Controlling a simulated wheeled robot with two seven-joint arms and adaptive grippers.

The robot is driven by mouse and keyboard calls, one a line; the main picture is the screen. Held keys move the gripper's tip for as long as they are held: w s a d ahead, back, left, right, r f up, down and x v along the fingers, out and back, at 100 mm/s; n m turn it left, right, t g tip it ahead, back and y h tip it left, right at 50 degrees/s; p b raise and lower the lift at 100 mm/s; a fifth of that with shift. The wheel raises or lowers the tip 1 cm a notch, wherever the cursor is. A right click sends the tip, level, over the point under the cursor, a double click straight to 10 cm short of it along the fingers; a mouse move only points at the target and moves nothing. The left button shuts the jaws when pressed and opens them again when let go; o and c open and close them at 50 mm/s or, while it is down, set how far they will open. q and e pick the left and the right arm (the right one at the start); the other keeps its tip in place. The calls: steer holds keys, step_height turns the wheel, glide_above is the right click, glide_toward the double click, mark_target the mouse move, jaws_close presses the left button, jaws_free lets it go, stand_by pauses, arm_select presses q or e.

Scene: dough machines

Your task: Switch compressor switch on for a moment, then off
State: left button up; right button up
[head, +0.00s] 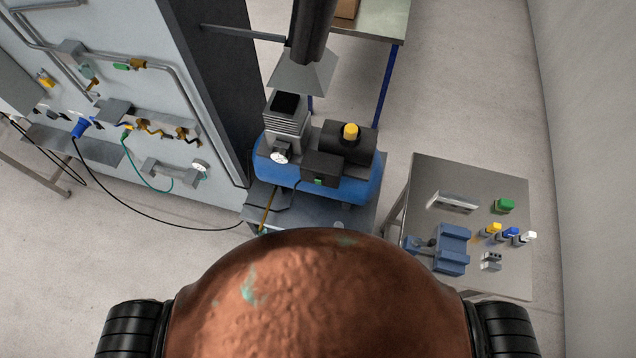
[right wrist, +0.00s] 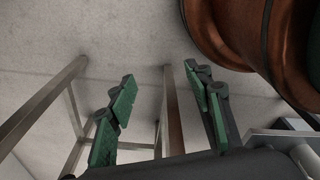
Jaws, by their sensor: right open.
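A blue compressor (head: 330,185) stands on a low grey stand in the middle of the head view. Its black box (head: 322,168) on the front carries a small green switch (head: 318,182); whether it is on or off is too small to tell. A round gauge (head: 281,156) sits to its left. My right gripper (right wrist: 163,105) shows in the right wrist view with its two green-padded fingers apart and nothing between them. It is away from the compressor, which is not in that view. Neither gripper shows in the head view.
A grey table (head: 470,175) with a blue vise (head: 452,248) and several coloured connectors stands to the right. A wall panel (head: 215,120) with pipes, valves and hanging cables is on the left. Metal table legs (right wrist: 172,110) stand near my right gripper. Bare floor lies between.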

steer(key=shift+f+b, duration=0.55)
steer(key=c, duration=0.3)
steer(key=f+b, duration=0.8)
steer(key=s+f+b, duration=0.1)
steer(key=f+b, duration=0.4)
steer(key=shift+s+d, duration=0.1)
steer(key=shift+d, duration=0.15)
jaws_close()
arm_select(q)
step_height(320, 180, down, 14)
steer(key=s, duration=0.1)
arm_select(e)
steer(key=shift+r, duration=0.15)
